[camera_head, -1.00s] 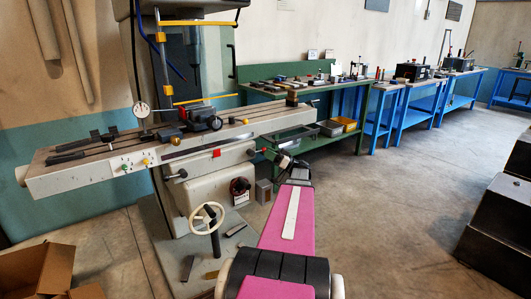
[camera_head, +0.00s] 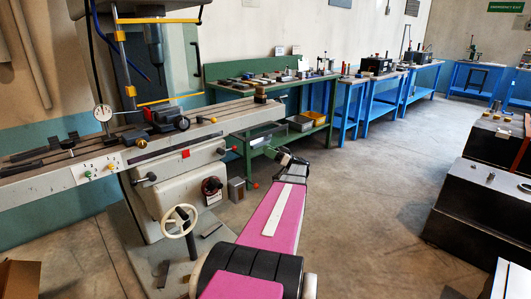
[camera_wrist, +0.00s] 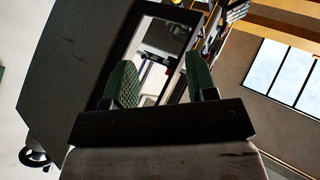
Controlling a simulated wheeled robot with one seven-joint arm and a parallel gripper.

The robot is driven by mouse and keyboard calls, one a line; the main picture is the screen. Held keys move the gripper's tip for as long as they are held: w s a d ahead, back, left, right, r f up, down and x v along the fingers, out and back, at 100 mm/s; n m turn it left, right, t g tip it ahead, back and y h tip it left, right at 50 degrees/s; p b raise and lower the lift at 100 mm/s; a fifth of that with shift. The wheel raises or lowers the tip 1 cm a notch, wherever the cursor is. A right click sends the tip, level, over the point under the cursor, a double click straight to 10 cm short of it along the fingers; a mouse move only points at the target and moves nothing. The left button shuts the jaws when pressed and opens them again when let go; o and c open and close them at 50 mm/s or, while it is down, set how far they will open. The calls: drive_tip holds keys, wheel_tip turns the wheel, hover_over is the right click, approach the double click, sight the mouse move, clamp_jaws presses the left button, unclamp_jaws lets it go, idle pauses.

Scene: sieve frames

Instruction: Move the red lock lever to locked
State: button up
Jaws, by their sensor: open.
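A milling machine stands at the left in the head view, with a long grey table (camera_head: 100,160). A small red block (camera_head: 185,154) sits on the front of its table. Small red knobs are near its right side; I cannot tell which red part is the lock lever. My pink arm reaches forward, and my gripper (camera_head: 287,157) is at its far end, small and partly hidden, in front of the green bench. In the wrist view my gripper (camera_wrist: 160,80) has two green-padded fingers apart, with nothing between them that they hold.
A white handwheel (camera_head: 180,221) stands out from the machine near my arm. A green bench (camera_head: 262,100) with tools and blue benches (camera_head: 385,105) line the wall. Dark machine blocks (camera_head: 490,215) stand at the right. The floor between is clear.

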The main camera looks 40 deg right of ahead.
drive_tip(key=o, duration=0.3)
drive_tip(key=n+g+h, duration=0.1)
drive_tip(key=g+h, duration=0.1)
drive_tip(key=h, duration=0.4)
approach(234, 148)
drive_tip(key=x, duration=1)
drive_tip(key=shift+w+f, duration=0.25)
drive_tip(key=shift+f, duration=0.05)
